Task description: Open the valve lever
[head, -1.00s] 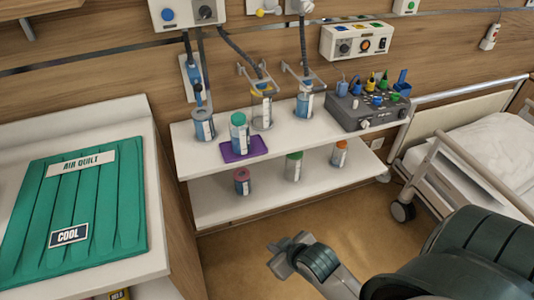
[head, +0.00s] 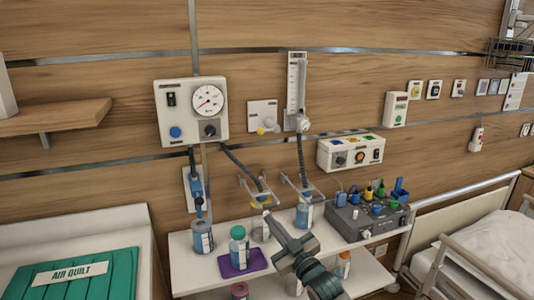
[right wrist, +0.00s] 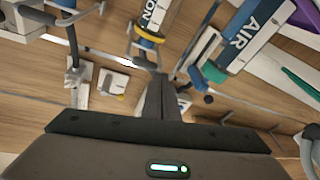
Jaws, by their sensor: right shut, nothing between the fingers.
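A white wall plate (head: 263,114) with a small yellow knob (head: 261,131) and a pale part beside it is mid-wall in the head view; I cannot tell whether this is the valve lever. The plate also shows at left in the right wrist view (right wrist: 113,82). A blue fitting (head: 196,182) on another plate sits below the gauge panel. My right gripper (head: 272,220) is shut and empty, in front of the upper shelf and below the yellow-knob plate, apart from it. Its closed fingers also show in the right wrist view (right wrist: 162,85). My left gripper is out of view.
The gauge panel (head: 190,112) and flowmeter (head: 297,85) hang on the wall with hoses. The upper shelf (head: 185,262) holds bottles and a grey control box (head: 366,216).

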